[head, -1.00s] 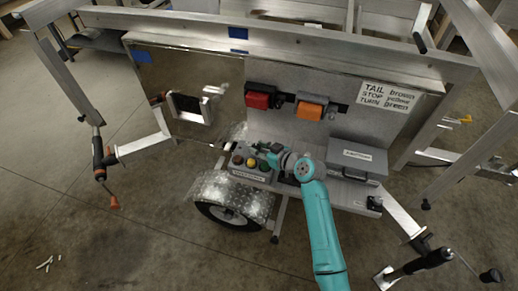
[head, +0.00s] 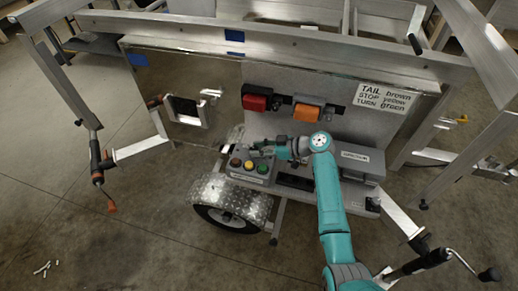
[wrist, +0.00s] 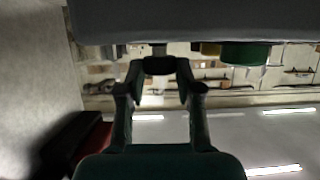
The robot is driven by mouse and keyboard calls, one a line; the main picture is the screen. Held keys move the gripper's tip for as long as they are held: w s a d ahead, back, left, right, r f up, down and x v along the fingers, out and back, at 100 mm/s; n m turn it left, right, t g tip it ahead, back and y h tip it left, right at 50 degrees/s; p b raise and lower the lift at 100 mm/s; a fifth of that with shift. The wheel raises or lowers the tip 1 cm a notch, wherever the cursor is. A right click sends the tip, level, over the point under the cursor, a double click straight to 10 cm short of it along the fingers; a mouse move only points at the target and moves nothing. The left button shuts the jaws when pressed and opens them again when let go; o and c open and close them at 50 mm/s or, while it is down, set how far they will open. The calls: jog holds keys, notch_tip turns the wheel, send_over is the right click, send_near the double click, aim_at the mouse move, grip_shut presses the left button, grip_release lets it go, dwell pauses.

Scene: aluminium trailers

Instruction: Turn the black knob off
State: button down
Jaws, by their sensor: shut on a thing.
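The grey control box (head: 249,176) sits on the trailer's shelf, with red (head: 235,163), yellow (head: 249,164) and green (head: 262,168) buttons on top. My gripper (head: 257,148) is at the back of this box, behind the buttons. In the wrist view the fingers of my gripper (wrist: 158,75) close around a small dark piece, the black knob (wrist: 158,65), beside the box's edge. The green button (wrist: 245,53) shows to the right of it. In the head view the knob is hidden by my gripper, so its turn position cannot be told.
A red lamp (head: 256,99) and an orange lamp (head: 307,114) are on the upright panel close behind my arm. A grey lidded box (head: 360,160) stands right of my arm. A wheel with a diamond-plate fender (head: 232,200) is below the control box.

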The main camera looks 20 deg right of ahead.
jog(key=shift+f, duration=0.2)
jog(key=c, duration=0.8)
grip_release()
jog(key=shift+o, duration=0.2)
jog(key=shift+r, duration=0.1)
jog(key=v, duration=0.7)
jog(key=shift+d, duration=0.2)
jog(key=shift+s+r, duration=0.1)
jog(key=shift+s, duration=0.05)
